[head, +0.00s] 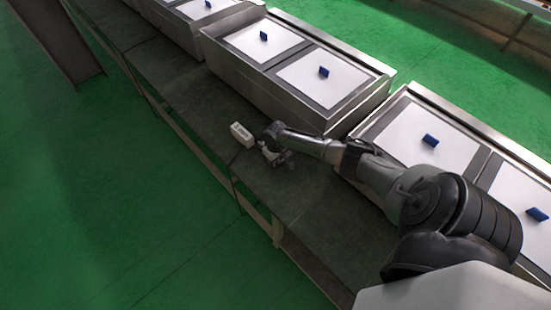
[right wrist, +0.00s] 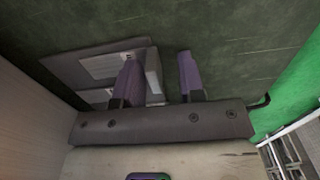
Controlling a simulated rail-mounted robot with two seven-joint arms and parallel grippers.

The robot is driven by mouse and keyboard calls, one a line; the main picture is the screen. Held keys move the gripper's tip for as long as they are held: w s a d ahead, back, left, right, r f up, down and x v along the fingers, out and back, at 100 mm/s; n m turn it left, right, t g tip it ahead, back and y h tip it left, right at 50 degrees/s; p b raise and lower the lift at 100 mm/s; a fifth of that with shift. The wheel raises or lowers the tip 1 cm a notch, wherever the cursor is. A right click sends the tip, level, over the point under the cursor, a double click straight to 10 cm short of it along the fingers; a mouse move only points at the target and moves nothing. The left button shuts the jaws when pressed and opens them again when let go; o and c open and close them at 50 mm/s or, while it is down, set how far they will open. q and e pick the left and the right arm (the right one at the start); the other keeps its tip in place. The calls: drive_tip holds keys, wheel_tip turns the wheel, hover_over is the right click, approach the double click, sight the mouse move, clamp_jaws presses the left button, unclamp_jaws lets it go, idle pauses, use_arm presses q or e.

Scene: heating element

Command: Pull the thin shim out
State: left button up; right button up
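My right gripper (head: 278,157) is low over the dark bench top, beside a small white block (head: 241,134) with a dark mark on its face. In the right wrist view the two purple fingers (right wrist: 165,66) stand apart. A flat grey piece with a pale label (right wrist: 100,66) lies beyond and left of the left finger. A light grey edge (right wrist: 153,72) shows just right of that finger, in the gap; the right finger is clear of it. I cannot tell which part is the thin shim. My left gripper is in neither view.
The dark bench (head: 185,105) runs diagonally, with free room left of the block. Metal units with white panels (head: 270,40) and blue handles (head: 324,72) stand along its far side. Another unit (head: 430,135) is close behind my right arm. Green floor (head: 130,210) lies past the bench edge.

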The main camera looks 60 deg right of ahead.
wheel_tip(320, 180, up, 14)
drive_tip(key=p, duration=0.5)
drive_tip(key=shift+f, duration=0.1)
idle(0.6)
